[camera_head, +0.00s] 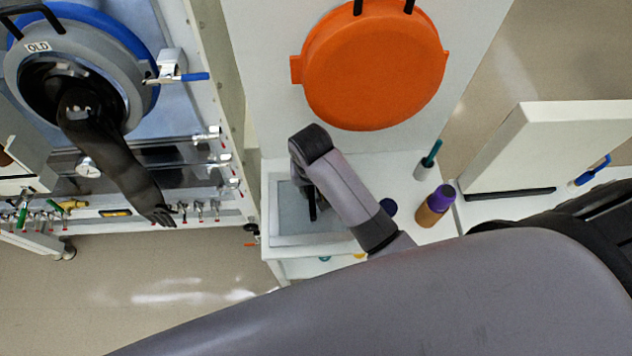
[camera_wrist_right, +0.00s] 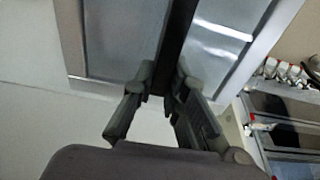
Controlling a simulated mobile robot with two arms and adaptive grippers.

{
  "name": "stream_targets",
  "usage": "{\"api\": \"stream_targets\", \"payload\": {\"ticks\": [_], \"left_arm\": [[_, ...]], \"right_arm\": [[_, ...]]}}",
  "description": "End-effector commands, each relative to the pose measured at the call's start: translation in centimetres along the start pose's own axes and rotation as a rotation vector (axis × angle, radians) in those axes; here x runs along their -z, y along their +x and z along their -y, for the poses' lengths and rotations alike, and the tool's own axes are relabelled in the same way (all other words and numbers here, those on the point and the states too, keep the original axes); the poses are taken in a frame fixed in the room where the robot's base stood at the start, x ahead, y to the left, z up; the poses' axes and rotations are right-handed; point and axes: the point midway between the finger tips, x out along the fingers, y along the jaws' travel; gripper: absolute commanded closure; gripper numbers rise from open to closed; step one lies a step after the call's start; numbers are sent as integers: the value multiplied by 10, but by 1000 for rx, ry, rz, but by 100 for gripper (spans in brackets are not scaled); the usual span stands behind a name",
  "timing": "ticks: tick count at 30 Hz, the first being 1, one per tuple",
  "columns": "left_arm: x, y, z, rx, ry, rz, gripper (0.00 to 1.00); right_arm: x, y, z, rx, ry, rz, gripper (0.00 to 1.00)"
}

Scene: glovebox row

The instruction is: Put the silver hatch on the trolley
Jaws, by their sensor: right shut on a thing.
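The silver hatch (camera_head: 290,222) is a flat grey rectangular panel with a pale silver frame. It appears over the left part of the white trolley top (camera_head: 345,165); I cannot tell whether it rests there or hangs just above. My right gripper (camera_head: 310,205) reaches down over the panel. In the right wrist view, the gripper fingers (camera_wrist_right: 165,95) are shut on the dark handle bar of the hatch (camera_wrist_right: 215,45). My forearm covers part of the hatch in the head view. My left gripper is not in view.
On the trolley stand a brown bottle with a purple cap (camera_head: 435,207) and a cup with a green pen (camera_head: 427,165), right of my gripper. An orange round lid (camera_head: 375,65) is behind. A glovebox (camera_head: 190,135) with a hanging black glove (camera_head: 125,165) is at left.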

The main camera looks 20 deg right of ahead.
Motion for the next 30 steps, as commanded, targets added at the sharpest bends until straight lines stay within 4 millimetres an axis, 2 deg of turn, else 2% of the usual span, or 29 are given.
{"api": "stream_targets", "payload": {"ticks": [4,9,15,20,21,30], "left_arm": [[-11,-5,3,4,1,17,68],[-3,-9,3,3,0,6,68],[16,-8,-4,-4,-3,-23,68],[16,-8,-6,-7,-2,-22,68],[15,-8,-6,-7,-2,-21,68],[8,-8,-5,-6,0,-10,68]], "right_arm": [[-2,16,-1,-2,0,1,100],[-4,38,0,0,-1,-1,100],[-4,42,0,1,0,-3,100],[-4,43,0,1,0,-3,100],[-5,44,0,0,0,-1,84],[-5,43,-1,0,0,-1,67]]}}
